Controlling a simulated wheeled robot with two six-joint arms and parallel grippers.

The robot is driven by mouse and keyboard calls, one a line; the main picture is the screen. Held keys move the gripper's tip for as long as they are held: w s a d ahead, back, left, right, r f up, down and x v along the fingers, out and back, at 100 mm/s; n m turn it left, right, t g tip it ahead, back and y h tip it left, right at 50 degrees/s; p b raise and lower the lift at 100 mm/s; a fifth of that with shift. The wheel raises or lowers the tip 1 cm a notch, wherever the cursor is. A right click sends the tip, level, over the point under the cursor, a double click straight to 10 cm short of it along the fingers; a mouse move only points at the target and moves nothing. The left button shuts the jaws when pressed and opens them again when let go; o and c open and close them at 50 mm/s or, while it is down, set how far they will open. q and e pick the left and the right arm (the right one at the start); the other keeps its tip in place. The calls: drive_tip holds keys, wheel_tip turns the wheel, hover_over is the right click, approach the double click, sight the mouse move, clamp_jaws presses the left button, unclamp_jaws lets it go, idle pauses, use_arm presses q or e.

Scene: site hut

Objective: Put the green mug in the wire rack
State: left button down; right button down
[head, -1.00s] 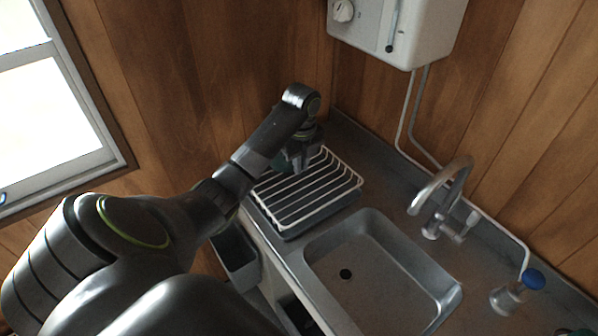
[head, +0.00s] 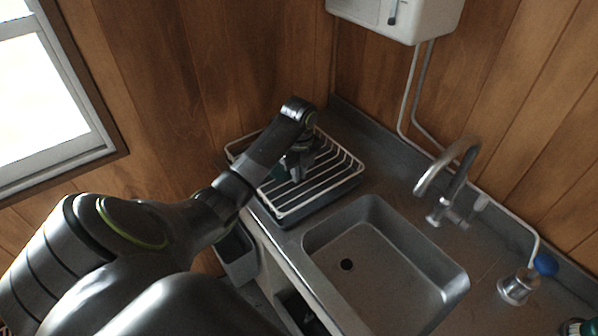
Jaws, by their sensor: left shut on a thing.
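The white wire rack (head: 330,187) stands on the counter left of the sink, with a dark tray under its wires. My left gripper (head: 294,173) points down inside the rack's outline, near its middle. It is shut on the green mug (head: 280,173), of which only a small dark green part shows beside the fingers. My forearm and gripper hide the rest of the mug. I cannot tell whether the mug touches the rack's wires. My right gripper is out of the picture.
A steel sink (head: 385,262) lies right of the rack, with a curved tap (head: 447,180) behind it. A white water heater (head: 395,15) hangs on the wall. A grey bin (head: 236,254) sits below the counter's left edge.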

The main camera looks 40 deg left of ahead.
use_arm(q)
drive_tip(key=c, duration=1.9)
unclamp_jaws()
drive_tip(key=shift+f, duration=0.1)
drive_tip(key=o, duration=0.4)
